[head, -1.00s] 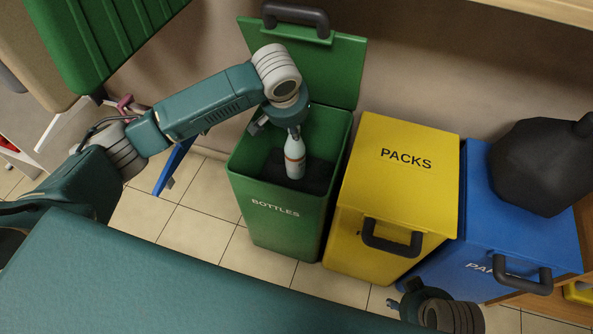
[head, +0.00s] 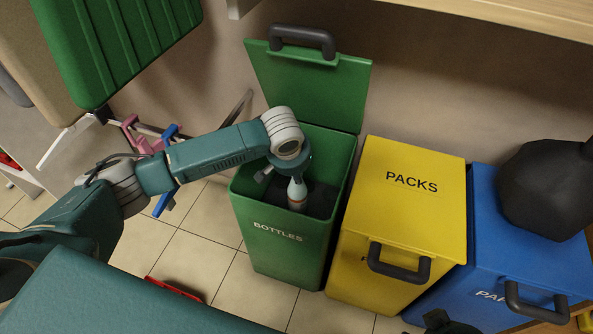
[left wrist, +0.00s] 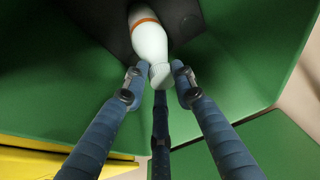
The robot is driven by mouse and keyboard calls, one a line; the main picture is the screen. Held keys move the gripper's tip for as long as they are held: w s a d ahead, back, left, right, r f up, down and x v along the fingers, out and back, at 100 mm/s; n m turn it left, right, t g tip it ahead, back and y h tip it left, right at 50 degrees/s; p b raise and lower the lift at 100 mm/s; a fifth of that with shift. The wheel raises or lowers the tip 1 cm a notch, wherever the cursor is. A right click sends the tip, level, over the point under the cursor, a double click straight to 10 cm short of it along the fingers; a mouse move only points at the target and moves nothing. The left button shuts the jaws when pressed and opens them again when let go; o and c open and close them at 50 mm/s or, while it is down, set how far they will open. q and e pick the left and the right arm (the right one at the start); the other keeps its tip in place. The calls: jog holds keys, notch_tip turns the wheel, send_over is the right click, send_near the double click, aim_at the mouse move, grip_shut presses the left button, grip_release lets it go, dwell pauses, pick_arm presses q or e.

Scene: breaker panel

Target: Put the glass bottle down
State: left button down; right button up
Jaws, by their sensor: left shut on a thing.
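The glass bottle (head: 298,194) is pale white with an orange-brown band. It stands roughly upright inside the open green BOTTLES bin (head: 268,240), above or on the dark bottom; I cannot tell whether it touches. My left gripper (head: 294,178) reaches down into the bin and is shut on the bottle's neck. In the left wrist view the fingers (left wrist: 160,74) close around the neck of the bottle (left wrist: 150,40). A dark piece of my right gripper (head: 440,322) shows at the bottom edge, mostly cut off.
The green lid (head: 310,85) stands open behind the bin. A closed yellow PACKS bin (head: 410,205) and a closed blue bin (head: 500,260) stand to the right, with a black bag (head: 548,190) on the blue one. A red object (head: 175,290) lies on the floor.

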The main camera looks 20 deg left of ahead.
pick_arm(q)
jog(key=c, duration=1.4)
grip_release()
jog(key=p+v, duration=0.3)
jog(key=v, duration=0.9)
pick_arm(e)
jog(key=s+x, duration=0.1)
jog(key=x, duration=0.8)
jog(key=shift+s+f+g, duration=0.2)
jog(key=shift+f+g, duration=0.1)
jog(key=shift+f, duration=0.25)
pick_arm(q)
jog(key=shift+r, duration=0.1)
pick_arm(e)
jog(key=shift+a, duration=0.1)
